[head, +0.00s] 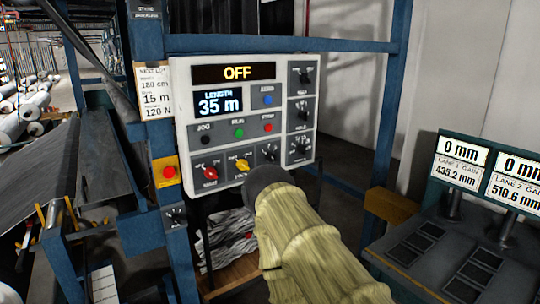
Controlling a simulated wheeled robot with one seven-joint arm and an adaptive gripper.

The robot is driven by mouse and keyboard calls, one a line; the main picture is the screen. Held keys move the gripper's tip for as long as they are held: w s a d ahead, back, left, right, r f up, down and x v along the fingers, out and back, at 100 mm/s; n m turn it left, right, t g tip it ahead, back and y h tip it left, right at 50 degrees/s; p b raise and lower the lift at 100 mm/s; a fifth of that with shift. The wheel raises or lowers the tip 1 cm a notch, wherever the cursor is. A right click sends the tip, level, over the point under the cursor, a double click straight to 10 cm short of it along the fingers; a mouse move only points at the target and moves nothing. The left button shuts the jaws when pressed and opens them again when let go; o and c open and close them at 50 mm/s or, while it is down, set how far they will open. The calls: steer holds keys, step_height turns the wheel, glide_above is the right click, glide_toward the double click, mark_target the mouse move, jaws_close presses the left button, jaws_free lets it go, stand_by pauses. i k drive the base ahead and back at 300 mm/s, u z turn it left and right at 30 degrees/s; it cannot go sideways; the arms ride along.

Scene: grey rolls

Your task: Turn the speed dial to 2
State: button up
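A pale control panel (182,105) stands on a blue frame, ahead of my arm. Its lower row holds a red knob (210,172), a yellow knob (242,165) and a black dial (268,152). More black dials run down its right side: a top one (304,77), a middle one (303,114) and a lower one (299,148). The labels are too small to tell which is the speed dial, or its setting. My arm, in a yellowish sleeve, reaches up from the bottom. Its dark end (268,179) is just below the lower row. My gripper's fingers cannot be made out.
The panel's display (235,73) reads OFF, and a screen (219,103) reads LENGTH 35 m. Black, green and red buttons sit below. A yellow box (166,174) with a red button is left. A desk (400,235) with gain displays stands right.

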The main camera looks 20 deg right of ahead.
mark_target(271, 157)
steer(key=z, duration=0.6)
steer(key=i, duration=0.85)
steer(key=z, duration=0.8)
